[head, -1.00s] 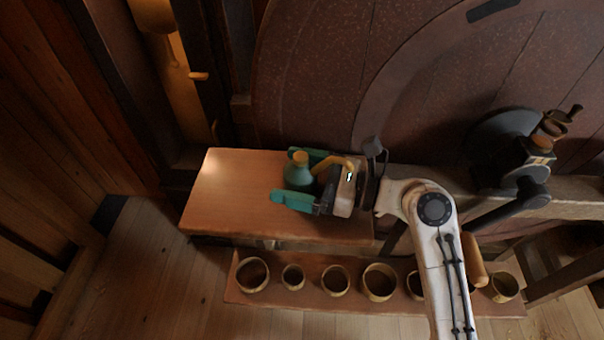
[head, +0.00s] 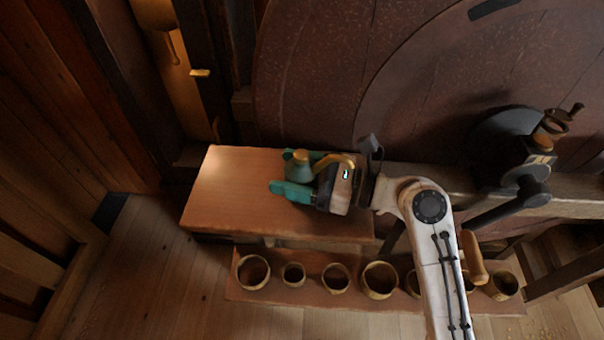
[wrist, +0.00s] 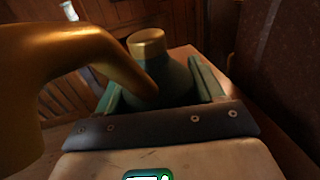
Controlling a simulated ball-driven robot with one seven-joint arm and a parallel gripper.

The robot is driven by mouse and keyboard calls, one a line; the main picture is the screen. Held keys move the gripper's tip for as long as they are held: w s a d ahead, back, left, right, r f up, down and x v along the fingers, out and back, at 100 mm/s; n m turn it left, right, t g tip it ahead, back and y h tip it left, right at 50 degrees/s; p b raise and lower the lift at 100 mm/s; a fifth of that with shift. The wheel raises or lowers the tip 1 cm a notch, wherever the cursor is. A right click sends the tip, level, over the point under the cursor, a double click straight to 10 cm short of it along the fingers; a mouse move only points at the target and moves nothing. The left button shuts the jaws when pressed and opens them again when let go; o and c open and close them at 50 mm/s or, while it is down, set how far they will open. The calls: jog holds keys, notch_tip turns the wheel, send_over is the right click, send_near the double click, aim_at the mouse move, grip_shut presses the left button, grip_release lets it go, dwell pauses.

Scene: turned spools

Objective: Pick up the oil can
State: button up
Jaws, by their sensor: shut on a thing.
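The oil can (head: 299,168) has a green body and a brass cap and spout. It stands upright at the right part of the wooden bench top (head: 232,190) in the head view. My gripper (head: 295,173) has its green fingers on either side of the can's body and is shut on it. In the wrist view the can (wrist: 158,80) sits between the two fingers, and its brass spout (wrist: 60,65) reaches toward the camera at left, large and close. The can's base is hidden, so I cannot tell if it touches the bench.
Several round wooden cups (head: 253,271) stand in a row on a low board (head: 310,294) below the bench. A large dark red wheel (head: 320,80) rises behind it. A dark crank mechanism (head: 520,165) is at right. The bench's left part is clear.

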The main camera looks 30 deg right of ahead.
aim_at(310, 162)
jog(key=shift+r, duration=0.5)
notch_tip(310, 162, up, 2)
jog(key=shift+r, duration=0.25)
jog(key=s+d+r, duration=0.1)
jog(key=s+r, duration=0.1)
jog(key=r, duration=0.1)
jog(key=s+d+r, duration=0.1)
jog(key=r, duration=0.1)
jog(key=shift+s+d+r+p, duration=0.2)
jog(key=shift+s+d+p, duration=0.1)
jog(key=shift+s+d, duration=0.1)
jog(key=s+d+r+p, duration=0.4)
jog(key=s+d+p, duration=0.1)
jog(key=s+p, duration=0.2)
jog(key=shift+s, duration=0.45)
jog(key=shift+a, duration=0.1)
